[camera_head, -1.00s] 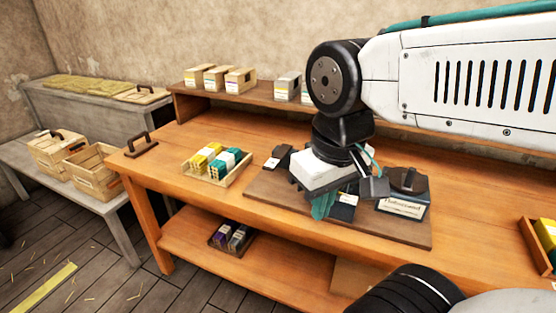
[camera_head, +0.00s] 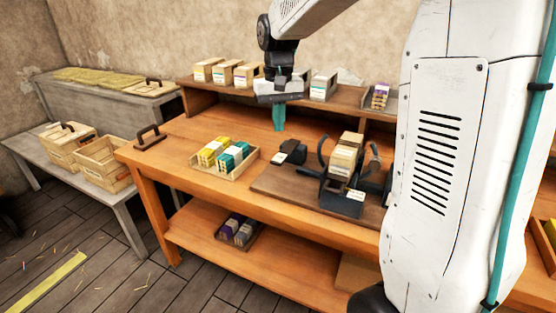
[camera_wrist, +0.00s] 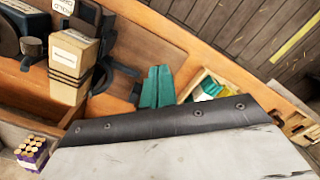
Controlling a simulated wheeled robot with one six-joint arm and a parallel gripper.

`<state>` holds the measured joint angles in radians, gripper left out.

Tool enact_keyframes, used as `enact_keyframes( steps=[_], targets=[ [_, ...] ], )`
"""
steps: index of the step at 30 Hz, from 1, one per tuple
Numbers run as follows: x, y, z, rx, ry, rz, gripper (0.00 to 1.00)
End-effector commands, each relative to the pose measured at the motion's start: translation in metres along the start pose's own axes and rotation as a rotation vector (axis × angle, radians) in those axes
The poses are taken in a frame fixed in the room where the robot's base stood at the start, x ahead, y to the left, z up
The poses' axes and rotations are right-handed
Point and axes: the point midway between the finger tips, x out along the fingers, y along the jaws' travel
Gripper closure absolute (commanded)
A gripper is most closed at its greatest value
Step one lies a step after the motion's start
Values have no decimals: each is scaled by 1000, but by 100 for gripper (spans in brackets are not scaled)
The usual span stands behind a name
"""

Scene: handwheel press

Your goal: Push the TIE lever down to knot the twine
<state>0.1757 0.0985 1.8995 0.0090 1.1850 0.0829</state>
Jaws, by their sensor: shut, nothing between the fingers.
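The press (camera_head: 343,198) stands on a dark board on the workbench. A pale carton (camera_head: 346,155) sits in it, and in the wrist view the carton (camera_wrist: 72,62) has dark bands around it. Dark curved levers rise at both sides of the press, one on the left (camera_head: 322,152) and one on the right (camera_head: 374,165). I cannot read which is marked TIE. My gripper (camera_head: 279,126) is shut and empty, its teal fingers pointing down, left of and above the press, apart from it. The fingers also show in the wrist view (camera_wrist: 157,88).
A tray of yellow and teal packs (camera_head: 224,160) lies left of the press. A small dark block (camera_head: 291,153) sits on the board's left end. Cartons (camera_head: 226,72) stand on the back shelf. Wooden crates (camera_head: 103,162) are on the grey bench at left. The bench front is clear.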

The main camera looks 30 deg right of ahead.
Motion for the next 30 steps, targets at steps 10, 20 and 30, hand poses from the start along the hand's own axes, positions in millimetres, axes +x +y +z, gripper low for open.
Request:
enact_keyframes(
  steps=[10,20,30],
  targets=[
    [63,24,-98,86,-55,-2,100],
    [69,26,-106,93,-58,-2,100],
    [85,25,-104,92,-61,-2,100]
  ],
)
